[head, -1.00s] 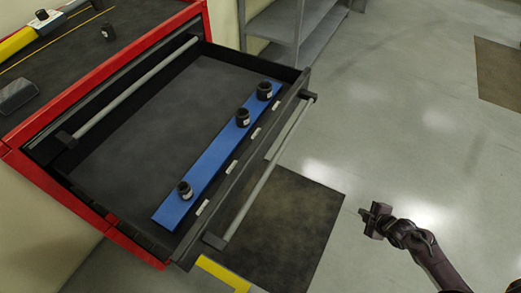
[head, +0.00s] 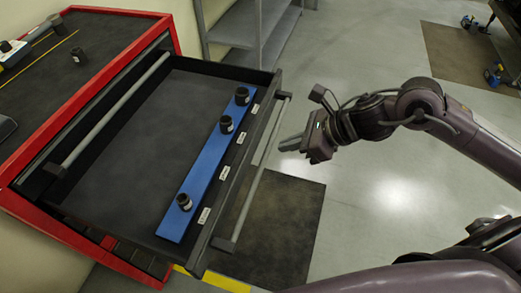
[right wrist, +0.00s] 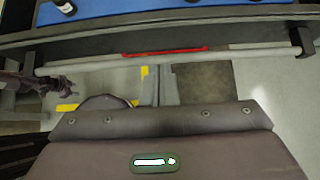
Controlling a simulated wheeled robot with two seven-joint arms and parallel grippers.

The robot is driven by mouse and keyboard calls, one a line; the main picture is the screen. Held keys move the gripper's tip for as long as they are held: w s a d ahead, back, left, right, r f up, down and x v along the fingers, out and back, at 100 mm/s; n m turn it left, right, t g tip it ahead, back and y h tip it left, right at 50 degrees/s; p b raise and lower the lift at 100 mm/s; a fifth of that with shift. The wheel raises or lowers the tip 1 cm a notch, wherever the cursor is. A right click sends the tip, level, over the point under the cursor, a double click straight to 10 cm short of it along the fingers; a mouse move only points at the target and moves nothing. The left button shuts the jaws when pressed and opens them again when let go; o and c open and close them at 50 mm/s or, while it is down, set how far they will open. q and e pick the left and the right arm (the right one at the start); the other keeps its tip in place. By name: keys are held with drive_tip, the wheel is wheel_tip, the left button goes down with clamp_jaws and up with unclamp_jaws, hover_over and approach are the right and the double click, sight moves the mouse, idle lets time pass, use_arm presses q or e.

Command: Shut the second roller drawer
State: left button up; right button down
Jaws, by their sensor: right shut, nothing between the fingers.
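The open drawer (head: 110,150) stands pulled out from the red cabinet, below the bar handle of a shut drawer above it. A grey bar handle (head: 251,190) runs along its front; the handle also crosses the right wrist view (right wrist: 210,55). My right gripper (head: 290,143) is shut and empty, just outside the handle near its far end, with a small gap seeming to remain in the head view.
A blue rail (head: 207,165) with black sockets (head: 226,124) lies in the drawer. The cabinet's red frame (head: 180,32) surrounds the opening. A grey shelf (head: 250,30) stands behind. A dark mat (head: 285,225) lies on the floor before the drawer; the floor to the right is open.

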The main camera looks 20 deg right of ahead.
sight(250, 156)
drive_tip(key=p+x, duration=0.2)
drive_tip(key=x, duration=0.5)
drive_tip(key=shift+a+r+p, duration=0.15)
drive_tip(key=shift+a+p, duration=0.1)
drive_tip(key=shift+p, duration=0.1)
drive_tip(key=shift+x, duration=0.8)
use_arm(q)
wheel_tip(250, 156, up, 3)
drive_tip(key=shift+r, duration=0.1)
use_arm(e)
drive_tip(key=shift+d, duration=0.1)
